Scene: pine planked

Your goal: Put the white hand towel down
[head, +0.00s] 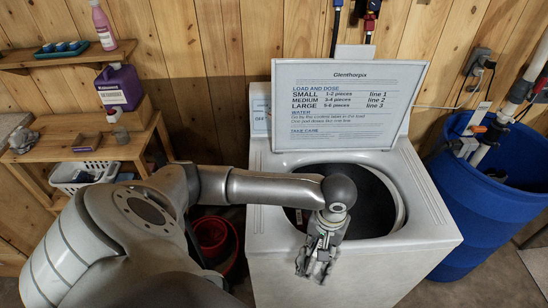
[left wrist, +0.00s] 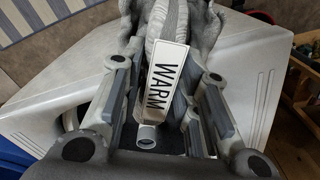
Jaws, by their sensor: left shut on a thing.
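My left gripper (head: 315,258) is above the front rim of the open washing machine (head: 270,215), pointing down. In the left wrist view its fingers (left wrist: 165,85) close on a pale grey-white crumpled thing (left wrist: 170,25), which looks like the white hand towel. A white tag reading WARM (left wrist: 163,78) shows between the fingers. In the head view the towel is mostly hidden by the gripper, and I cannot tell whether it touches the machine. My right gripper is not in view.
The raised lid (head: 345,105) bears printed dosing text. A blue barrel (head: 495,210) stands to the right. On the left are a wooden shelf with a purple jug (head: 120,88), a white basket (head: 85,175) and a red bucket (head: 212,235). The machine's right front top is clear.

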